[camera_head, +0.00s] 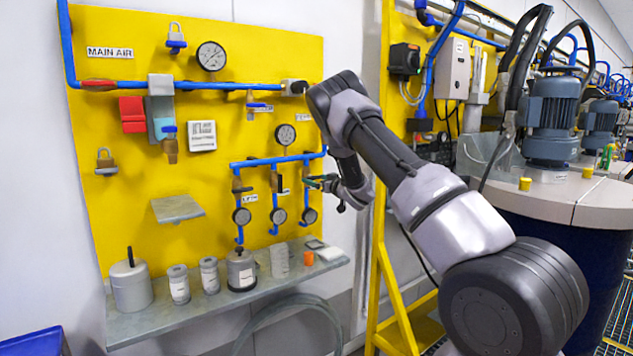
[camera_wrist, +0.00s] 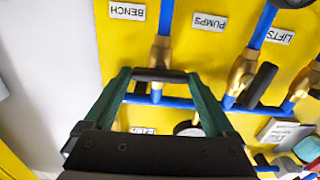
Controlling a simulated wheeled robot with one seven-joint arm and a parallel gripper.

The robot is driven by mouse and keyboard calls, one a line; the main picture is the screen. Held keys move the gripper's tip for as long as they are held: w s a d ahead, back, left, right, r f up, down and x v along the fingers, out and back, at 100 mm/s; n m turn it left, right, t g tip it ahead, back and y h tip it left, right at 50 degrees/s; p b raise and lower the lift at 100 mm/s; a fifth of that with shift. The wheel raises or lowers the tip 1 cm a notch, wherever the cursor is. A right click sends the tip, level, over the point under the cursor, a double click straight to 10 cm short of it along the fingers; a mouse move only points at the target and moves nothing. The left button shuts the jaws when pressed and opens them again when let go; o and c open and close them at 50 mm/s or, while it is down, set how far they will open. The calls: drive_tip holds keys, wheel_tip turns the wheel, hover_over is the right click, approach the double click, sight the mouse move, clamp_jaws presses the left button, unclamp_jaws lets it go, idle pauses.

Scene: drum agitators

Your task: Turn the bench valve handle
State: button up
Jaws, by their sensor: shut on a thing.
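The bench valve is a brass body (camera_wrist: 160,50) on a blue pipe, beside a white BENCH label (camera_wrist: 127,11) in the wrist view. Its short black handle (camera_wrist: 160,75) lies crosswise to that pipe. My gripper (camera_wrist: 159,76) has its two green fingers at the two ends of this handle and is shut on it. In the head view my gripper (camera_head: 323,181) is at the right side of the yellow panel, by the rightmost of the lower valves. The arm and gripper partly hide that valve there.
The PUMPS valve handle (camera_wrist: 262,85) and the LIFTS valve stand close beside, to the right in the wrist view. Small gauges (camera_head: 278,216) hang below the valves. A grey shelf (camera_head: 190,325) with cans is underneath. A drum (camera_head: 560,205) stands at the right.

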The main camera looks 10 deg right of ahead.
drive_tip(key=shift+d, duration=0.15)
drive_tip(key=shift+n, duration=0.8)
drive_tip(key=n, duration=1.1)
drive_tip(key=shift+n, duration=0.3)
drive_tip(key=n, duration=0.4)
drive_tip(key=shift+f, duration=0.1)
drive_tip(key=shift+n, duration=0.4)
drive_tip(key=o, duration=1.1)
drive_tip(key=shift+c, duration=0.2)
